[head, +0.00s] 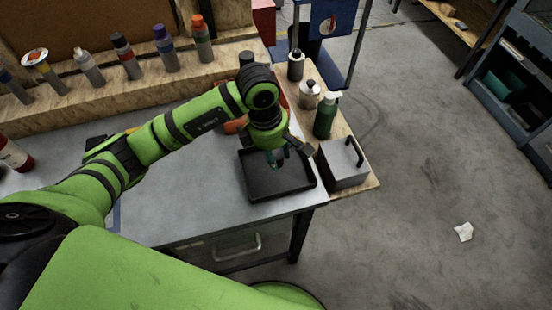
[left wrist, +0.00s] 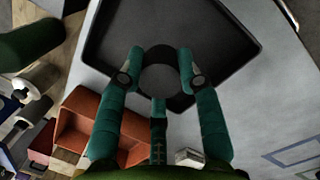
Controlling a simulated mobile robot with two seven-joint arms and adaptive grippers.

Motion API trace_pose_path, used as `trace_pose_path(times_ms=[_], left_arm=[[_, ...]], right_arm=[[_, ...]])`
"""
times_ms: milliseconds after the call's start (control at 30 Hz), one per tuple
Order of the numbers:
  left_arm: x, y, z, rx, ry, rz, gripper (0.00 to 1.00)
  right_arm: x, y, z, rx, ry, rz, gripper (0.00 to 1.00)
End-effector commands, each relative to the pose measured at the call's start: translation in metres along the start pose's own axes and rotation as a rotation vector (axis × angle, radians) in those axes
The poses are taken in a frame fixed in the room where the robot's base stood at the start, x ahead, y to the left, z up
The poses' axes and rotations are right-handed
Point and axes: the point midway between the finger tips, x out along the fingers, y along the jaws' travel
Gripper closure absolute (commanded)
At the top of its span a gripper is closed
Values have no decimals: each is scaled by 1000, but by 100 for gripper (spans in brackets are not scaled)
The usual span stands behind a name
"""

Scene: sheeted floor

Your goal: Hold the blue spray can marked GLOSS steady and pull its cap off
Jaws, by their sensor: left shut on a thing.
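My left gripper (head: 276,160) hangs over a black tray (head: 298,182) at the right end of the metal bench. In the left wrist view its teal fingers (left wrist: 158,80) are closed on the sides of a dark round piece (left wrist: 160,54) with a grey middle, which looks like a cap. The tray also shows behind it (left wrist: 112,22). I cannot tell whether the piece is clear of the tray floor. No can with a readable GLOSS mark shows. Several cans stand on the back ledge, one with a purple-blue cap (head: 160,32). My right gripper is not in view.
Right of the tray stand a grey box (head: 340,165) with a black handle, a green pump bottle (head: 324,118) and a pale bottle (head: 309,95). An orange bin (left wrist: 82,118) is close by the gripper. The bench front left of the tray (head: 195,200) is clear.

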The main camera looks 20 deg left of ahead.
Motion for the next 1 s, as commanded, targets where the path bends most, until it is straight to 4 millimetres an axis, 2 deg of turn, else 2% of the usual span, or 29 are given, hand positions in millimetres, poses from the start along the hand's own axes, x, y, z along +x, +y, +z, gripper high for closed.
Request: trace_pose_path(times_ms=[300, 667, 700, 733, 767, 1000], left_arm=[[37, -1, -5, 0, 1, -3, 100], [43, -1, -6, 1, 0, 0, 100], [42, -1, -6, 1, 0, 0, 57], [42, -1, -6, 1, 0, 0, 45], [42, -1, -6, 1, 0, 0, 41], [41, -1, -6, 0, 0, -1, 41]], right_arm=[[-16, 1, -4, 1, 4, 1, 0], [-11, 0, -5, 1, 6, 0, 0], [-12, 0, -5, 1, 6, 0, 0], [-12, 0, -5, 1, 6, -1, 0], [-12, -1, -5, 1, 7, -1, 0], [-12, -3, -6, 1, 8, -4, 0]])
